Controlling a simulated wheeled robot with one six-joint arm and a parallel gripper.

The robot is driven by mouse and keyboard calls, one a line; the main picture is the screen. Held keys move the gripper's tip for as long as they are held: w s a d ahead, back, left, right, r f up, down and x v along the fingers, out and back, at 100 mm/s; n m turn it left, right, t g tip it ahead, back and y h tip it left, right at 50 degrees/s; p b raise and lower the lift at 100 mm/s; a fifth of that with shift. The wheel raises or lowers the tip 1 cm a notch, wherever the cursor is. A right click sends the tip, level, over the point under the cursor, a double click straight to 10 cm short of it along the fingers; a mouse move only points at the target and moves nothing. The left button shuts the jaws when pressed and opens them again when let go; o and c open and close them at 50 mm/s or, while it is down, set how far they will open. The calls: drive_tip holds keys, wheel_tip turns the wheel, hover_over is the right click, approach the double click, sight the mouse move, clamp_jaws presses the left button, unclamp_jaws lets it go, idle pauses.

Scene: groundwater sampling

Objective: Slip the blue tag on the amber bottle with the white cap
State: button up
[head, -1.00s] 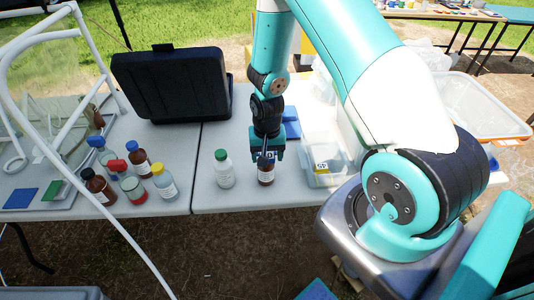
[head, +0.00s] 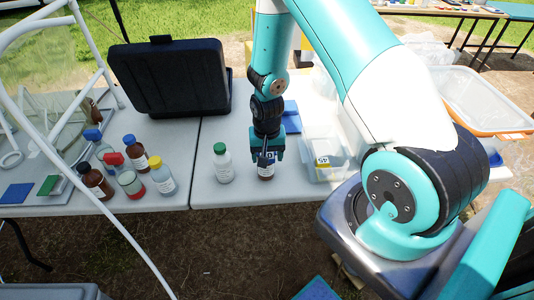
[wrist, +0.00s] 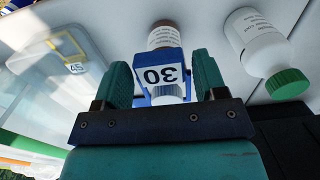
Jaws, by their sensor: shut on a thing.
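The amber bottle (wrist: 165,36) stands upright on the table beneath the tag. Its white cap (wrist: 168,92) shows at the tag, which appears to be around the bottle's top; how far down it sits I cannot tell. In the head view, my gripper (head: 267,150) is directly above the amber bottle (head: 266,172) and hides its top, with the tag only partly visible.
A white bottle with a green cap (head: 223,163) stands close left of my gripper. A clear bin (head: 325,165) with a yellow label marked 45 is close right. Several bottles stand further left, near a black case (head: 170,80). The table's front edge is near.

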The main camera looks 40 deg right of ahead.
drive_tip(key=o, duration=0.8)
wheel_tip(320, 180, up, 17)
drive_tip(key=b, duration=0.2)
drive_tip(key=shift+r, duration=0.15)
idle(0.6)
drive_tip(key=s+a+r+n+y, duration=0.2)
drive_tip(key=s+a+r+n, duration=0.4)
drive_tip(key=s+a, duration=0.3)
drive_tip(key=s+a+r+n+y, duration=0.2)
drive_tip(key=s+a+r+n, duration=0.5)
drive_tip(key=a, duration=0.4)
drive_tip(key=shift+s+n, duration=0.5)
drive_tip(key=shift+s, duration=0.7)
